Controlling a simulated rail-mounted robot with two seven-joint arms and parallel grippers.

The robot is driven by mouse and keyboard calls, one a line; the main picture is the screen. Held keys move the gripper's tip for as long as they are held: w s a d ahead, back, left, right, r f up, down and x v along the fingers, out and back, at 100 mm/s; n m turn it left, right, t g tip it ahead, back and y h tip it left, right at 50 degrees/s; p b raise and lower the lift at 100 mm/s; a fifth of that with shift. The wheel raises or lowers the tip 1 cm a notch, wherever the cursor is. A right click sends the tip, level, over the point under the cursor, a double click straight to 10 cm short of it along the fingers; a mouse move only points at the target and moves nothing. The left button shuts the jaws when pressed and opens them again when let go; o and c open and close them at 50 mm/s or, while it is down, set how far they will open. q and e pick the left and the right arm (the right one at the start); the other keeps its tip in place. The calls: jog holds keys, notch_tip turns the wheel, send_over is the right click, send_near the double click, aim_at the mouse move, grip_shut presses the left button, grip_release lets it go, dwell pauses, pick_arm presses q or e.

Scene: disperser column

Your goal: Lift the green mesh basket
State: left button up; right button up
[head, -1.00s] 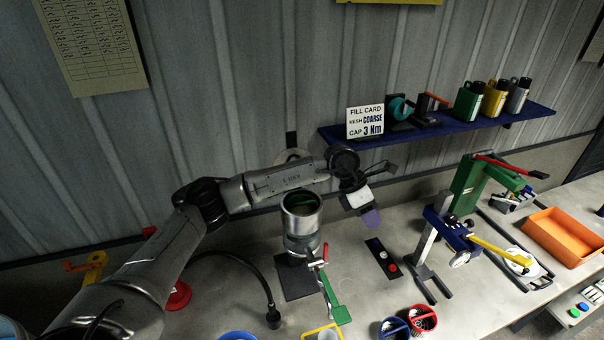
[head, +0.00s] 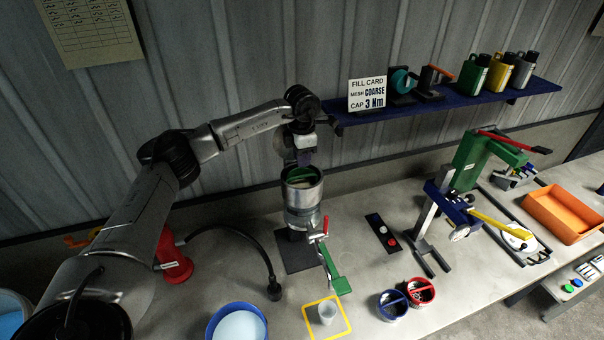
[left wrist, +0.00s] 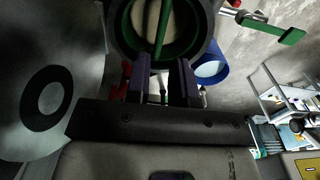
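The green mesh basket (head: 297,179) sits inside the top of the silver disperser column (head: 303,197). Its green rim and crossing handle bar show. In the left wrist view the basket (left wrist: 162,28) is a green ring with one bar across a pale inside, at the top of the picture. My left gripper (head: 304,158) hangs over the column mouth, close above the basket. In the left wrist view its two dark purple fingers (left wrist: 163,68) are apart with nothing between them, near the column rim. Contact with the basket cannot be told. My right gripper is not in view.
The blue shelf (head: 465,105) with the fill card is close to the right of my left wrist. A red-handled clamp with a green lever (head: 340,285) juts from the column. Blue (head: 393,304) and red (head: 420,290) baskets stand on the bench, front right.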

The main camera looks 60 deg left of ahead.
aim_at(302, 176)
pick_arm(q)
jog(key=shift+f+p, duration=0.45)
jog(key=shift+f, duration=3.35)
grip_shut()
